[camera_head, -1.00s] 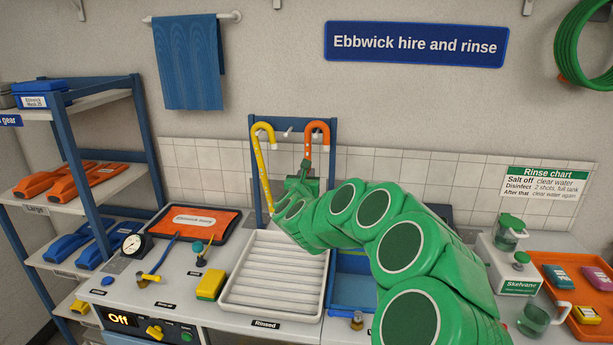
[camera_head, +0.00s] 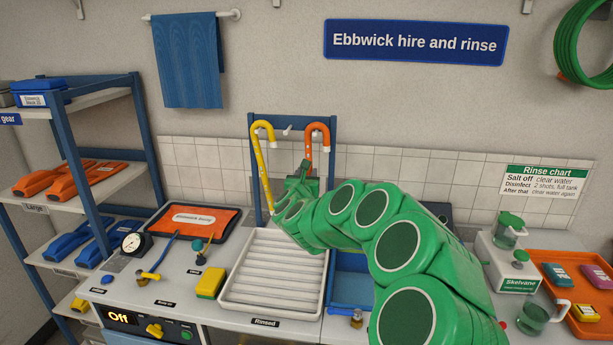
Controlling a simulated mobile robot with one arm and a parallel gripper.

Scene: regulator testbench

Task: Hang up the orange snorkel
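The orange snorkel (camera_head: 320,132) is upright at the blue hanging rack (camera_head: 292,119), its hooked top at the right peg. Whether the peg bears its weight I cannot tell. My gripper (camera_head: 307,166) is at the snorkel's lower tube, in front of the rack. The fingers are small here and partly hidden by my green arm, so I cannot tell whether they grip the tube. A yellow snorkel (camera_head: 262,160) hangs at the rack's left side. A bare peg (camera_head: 287,130) shows between the two snorkels.
A white ribbed tray (camera_head: 262,302) labelled Rinsed lies empty below the rack. A blue basin (camera_head: 350,290) is right of it, partly behind my arm.

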